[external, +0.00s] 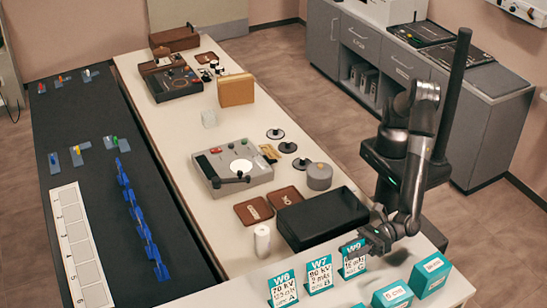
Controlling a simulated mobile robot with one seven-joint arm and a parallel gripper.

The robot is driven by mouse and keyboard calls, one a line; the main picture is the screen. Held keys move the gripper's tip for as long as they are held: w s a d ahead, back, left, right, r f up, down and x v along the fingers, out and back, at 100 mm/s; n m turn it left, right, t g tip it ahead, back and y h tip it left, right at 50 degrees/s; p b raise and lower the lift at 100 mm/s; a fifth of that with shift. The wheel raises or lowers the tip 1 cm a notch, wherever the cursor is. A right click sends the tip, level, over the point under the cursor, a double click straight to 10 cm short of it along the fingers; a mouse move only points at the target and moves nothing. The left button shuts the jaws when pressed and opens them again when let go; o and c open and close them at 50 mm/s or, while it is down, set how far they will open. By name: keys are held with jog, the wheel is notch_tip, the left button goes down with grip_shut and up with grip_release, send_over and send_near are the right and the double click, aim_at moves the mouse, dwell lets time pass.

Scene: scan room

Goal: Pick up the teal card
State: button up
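Three upright cards with teal tops stand in a row at the near end of the white table: W6 (282,288), W7 (320,274) and W9 (353,258). Which one is the teal card is not clear from this view. My gripper (374,238) is low over the table, just right of the W9 card and close to its upper right edge. I cannot tell whether it touches that card, or whether its fingers are open or shut.
Teal boxes (430,275) stand right of the cards, near the front edge. A black case (322,218) lies behind the cards, with a white cylinder (262,241) at its left. A grey device (232,165) and brown trays (253,211) sit farther back. Grey cabinets (400,75) stand behind.

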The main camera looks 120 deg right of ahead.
jog(key=shift+c, duration=0.3)
grip_shut()
dwell(0.3)
